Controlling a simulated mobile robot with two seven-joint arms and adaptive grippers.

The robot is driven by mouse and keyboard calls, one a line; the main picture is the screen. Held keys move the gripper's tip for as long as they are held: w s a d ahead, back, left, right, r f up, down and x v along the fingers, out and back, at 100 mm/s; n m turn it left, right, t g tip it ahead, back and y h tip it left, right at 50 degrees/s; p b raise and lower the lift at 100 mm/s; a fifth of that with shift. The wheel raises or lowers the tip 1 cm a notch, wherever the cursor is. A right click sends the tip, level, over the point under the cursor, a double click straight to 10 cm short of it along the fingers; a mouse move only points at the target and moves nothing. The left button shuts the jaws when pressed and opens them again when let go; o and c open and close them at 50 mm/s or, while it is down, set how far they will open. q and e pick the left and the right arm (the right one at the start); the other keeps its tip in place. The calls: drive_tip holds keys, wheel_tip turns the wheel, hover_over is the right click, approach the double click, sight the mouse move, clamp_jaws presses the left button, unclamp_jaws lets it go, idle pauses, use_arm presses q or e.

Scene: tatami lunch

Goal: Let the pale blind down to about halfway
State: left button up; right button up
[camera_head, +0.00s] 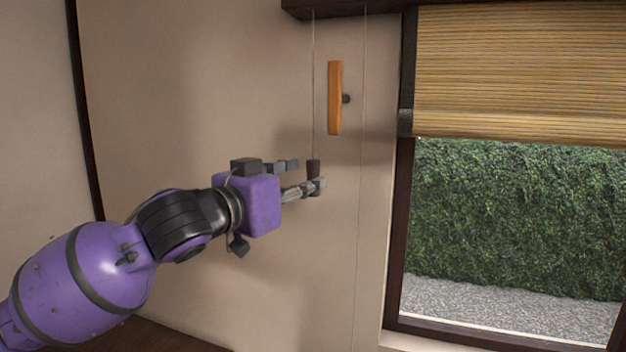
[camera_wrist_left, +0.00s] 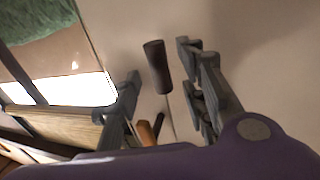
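The pale blind (camera_head: 520,70) covers the upper part of the window, and its lower edge is level. A thin cord runs down the wall to a dark brown cord pull (camera_head: 314,170). My left gripper (camera_head: 308,174) is at the pull, with its fingers spread. In the left wrist view the pull (camera_wrist_left: 157,66) shows in the gap between the fingertips, with space on both sides. An orange wooden cleat (camera_head: 335,97) is on the wall above the gripper; it also shows in the left wrist view (camera_wrist_left: 146,132). My right gripper is not in view.
A second thin cord (camera_head: 365,110) hangs to the right of the cleat. The dark window frame (camera_head: 399,235) stands to the right, with a hedge (camera_head: 510,215) outside. A dark beam (camera_head: 345,8) is at the top. The wall below the gripper is bare.

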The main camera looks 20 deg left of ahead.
sight(309, 179)
use_arm(q)
drive_tip(key=x, duration=0.3)
drive_tip(key=shift+w+d, duration=0.15)
drive_tip(key=shift+w, duration=0.45)
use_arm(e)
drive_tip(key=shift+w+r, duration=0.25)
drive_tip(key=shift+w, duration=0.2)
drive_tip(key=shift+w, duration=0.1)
